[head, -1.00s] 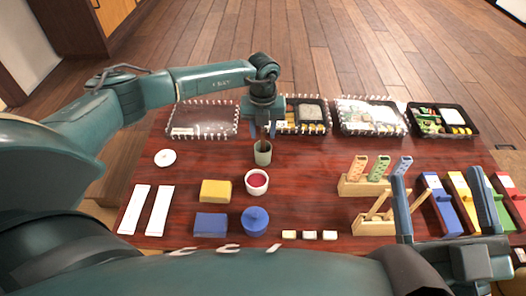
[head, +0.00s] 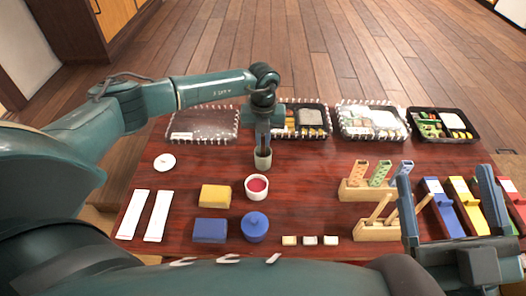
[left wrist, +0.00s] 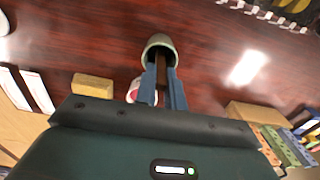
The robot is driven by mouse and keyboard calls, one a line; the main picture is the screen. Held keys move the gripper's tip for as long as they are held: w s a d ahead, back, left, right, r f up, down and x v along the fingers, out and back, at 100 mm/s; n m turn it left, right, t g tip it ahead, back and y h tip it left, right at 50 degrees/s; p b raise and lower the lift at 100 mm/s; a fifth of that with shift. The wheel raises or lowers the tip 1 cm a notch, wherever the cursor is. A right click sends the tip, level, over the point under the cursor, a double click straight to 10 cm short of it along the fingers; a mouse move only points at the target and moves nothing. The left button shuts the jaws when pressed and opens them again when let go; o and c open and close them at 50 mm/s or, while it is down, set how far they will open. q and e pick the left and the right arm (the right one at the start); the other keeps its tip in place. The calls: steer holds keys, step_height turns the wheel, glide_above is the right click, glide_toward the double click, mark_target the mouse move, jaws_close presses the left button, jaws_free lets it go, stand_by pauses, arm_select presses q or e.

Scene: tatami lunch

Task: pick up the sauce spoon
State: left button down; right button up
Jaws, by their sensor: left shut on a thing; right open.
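A small grey-green cup (head: 263,161) stands on the dark red table; it also shows in the left wrist view (left wrist: 152,41). My left gripper (head: 263,148) points down at the cup's mouth. In the left wrist view its blue fingers are shut on a dark brown handle (left wrist: 161,66) that reaches into the cup. I take this to be the sauce spoon; its lower end is hidden in the cup. My right gripper (head: 446,178) is open at the lower right, above the coloured boxes.
A white bowl of red sauce (head: 257,187) stands just in front of the cup, with a blue lidded pot (head: 254,227) nearer. Yellow (head: 215,195) and blue (head: 211,229) blocks lie left. A wooden rack (head: 352,190) stands right. Several packed trays (head: 237,125) line the back.

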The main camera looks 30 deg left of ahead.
arm_select(q)
steer(key=shift+r, duration=0.3)
step_height(320, 180, up, 9)
steer(key=p, duration=0.4)
steer(key=shift+f, duration=0.15)
steer(key=shift+r, duration=0.4)
arm_select(e)
steer(key=f+m+h, duration=0.1)
steer(key=s+f+m+g+h, duration=0.1)
steer(key=f, duration=0.1)
steer(key=shift+f+g+h, duration=0.15)
steer(key=shift+g+h, duration=0.15)
